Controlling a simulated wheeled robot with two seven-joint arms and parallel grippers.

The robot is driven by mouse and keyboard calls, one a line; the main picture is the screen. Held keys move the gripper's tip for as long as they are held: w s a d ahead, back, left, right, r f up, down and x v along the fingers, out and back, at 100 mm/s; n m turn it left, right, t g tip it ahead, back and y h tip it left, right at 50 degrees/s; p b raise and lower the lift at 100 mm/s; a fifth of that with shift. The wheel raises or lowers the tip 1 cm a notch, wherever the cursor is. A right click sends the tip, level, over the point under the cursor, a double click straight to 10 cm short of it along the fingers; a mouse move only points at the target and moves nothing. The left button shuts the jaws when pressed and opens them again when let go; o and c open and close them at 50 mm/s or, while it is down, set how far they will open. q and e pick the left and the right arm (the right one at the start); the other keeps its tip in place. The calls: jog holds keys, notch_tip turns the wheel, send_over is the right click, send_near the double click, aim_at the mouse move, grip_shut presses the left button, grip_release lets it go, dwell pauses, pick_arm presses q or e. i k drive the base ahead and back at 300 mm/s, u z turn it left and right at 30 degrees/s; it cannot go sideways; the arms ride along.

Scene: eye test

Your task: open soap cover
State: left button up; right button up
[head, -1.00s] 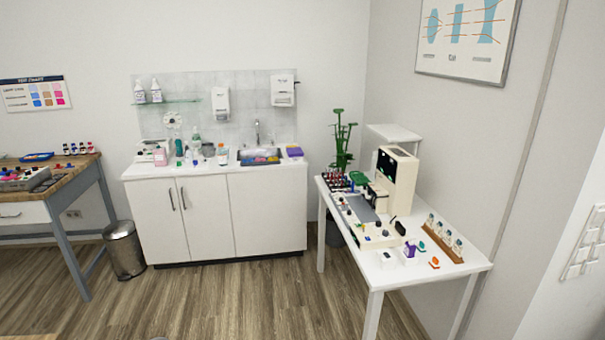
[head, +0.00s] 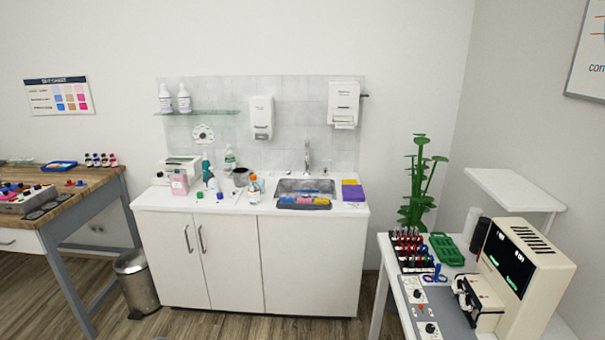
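A white wall-mounted soap dispenser (head: 261,118) hangs on the tiled splashback above the white counter, left of the sink. Its front cover looks closed; fine detail is too small to tell. A second white wall unit (head: 343,104), with something pale at its lower opening, hangs to its right; it looks like a paper towel dispenser. Neither of my grippers shows in the head view.
A white cabinet (head: 250,262) stands ahead with bottles and a sink (head: 304,187) on top. A metal bin (head: 136,283) and a wooden bench (head: 70,203) are at left. A white table with a device (head: 522,280) is at right.

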aim_at(262, 115)
jog(key=u, duration=0.5)
jog(key=i, duration=1.95)
jog(key=u, duration=0.5)
